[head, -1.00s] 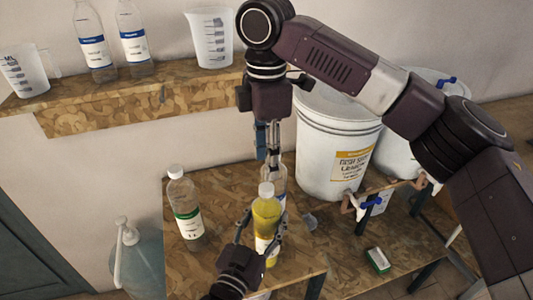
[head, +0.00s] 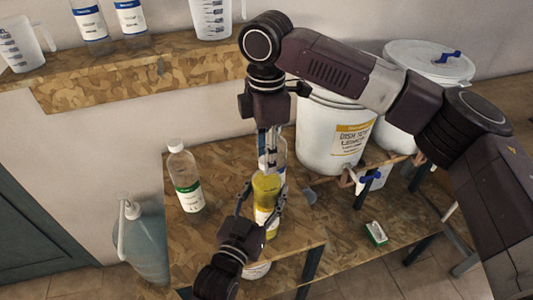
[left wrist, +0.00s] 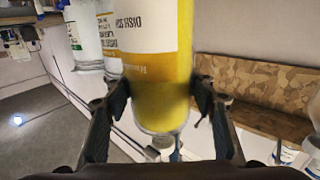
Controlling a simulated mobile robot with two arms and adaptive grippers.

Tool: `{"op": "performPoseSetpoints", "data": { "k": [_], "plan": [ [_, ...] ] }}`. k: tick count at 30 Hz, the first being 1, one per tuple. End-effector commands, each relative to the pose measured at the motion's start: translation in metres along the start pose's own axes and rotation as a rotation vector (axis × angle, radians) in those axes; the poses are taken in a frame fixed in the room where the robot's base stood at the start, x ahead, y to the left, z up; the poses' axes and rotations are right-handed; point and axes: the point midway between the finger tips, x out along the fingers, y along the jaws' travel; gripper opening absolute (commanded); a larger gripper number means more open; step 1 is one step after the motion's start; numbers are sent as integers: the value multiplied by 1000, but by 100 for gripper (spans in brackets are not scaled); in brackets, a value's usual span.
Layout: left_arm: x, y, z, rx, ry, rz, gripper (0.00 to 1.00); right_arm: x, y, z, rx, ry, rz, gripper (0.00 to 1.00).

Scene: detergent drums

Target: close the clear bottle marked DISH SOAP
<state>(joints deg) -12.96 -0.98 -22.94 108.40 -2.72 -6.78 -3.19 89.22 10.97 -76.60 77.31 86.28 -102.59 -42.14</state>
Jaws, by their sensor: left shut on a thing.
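The clear bottle marked DISH SOAP (head: 266,190), with yellow liquid, stands upright near the front of the low wooden table. In the left wrist view the bottle (left wrist: 155,60) appears upside down, with white and orange label parts. My left gripper (head: 262,212) is shut on the bottle's body, one finger on each side. My right gripper (head: 268,165) points down at the top of the bottle, with its fingers around or just in front of the neck. They hide the bottle's top, so I cannot tell whether they grip a cap.
A bottle with a green label (head: 185,180) stands to the left. A white bucket (head: 325,135) and a second white drum (head: 425,65) stand behind right. A green and white box (head: 376,233) lies on the lower surface. A pump jug (head: 145,240) stands at the left.

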Motion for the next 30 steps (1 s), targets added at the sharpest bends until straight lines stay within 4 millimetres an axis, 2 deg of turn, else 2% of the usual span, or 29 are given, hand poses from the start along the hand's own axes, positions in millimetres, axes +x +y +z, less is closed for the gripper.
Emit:
{"op": "performPoseSetpoints", "data": {
  "k": [1, 6, 13, 24, 29, 30],
  "plan": [
    [0, 0, 0, 0, 0, 0, 0, 0, 0, 0, 0, 0, 0, 20],
    [0, 0, 0, 0, 0, 0, 0, 0, 0, 0, 0, 0, 0, 1],
    [0, 0, 0, 0, 0, 0, 0, 0, 0, -1, 56, 1, 0, 0],
    [0, 0, 0, 0, 0, 0, 0, 0, 0, -1, 681, 1, 0, 0],
    [0, 0, 0, 1, 0, 0, 0, 0, 0, 0, 720, 0, 3, 0],
    [0, 0, 0, 1, 0, 0, 0, 0, 0, 0, 719, 0, 3, 24]
  ]
}}
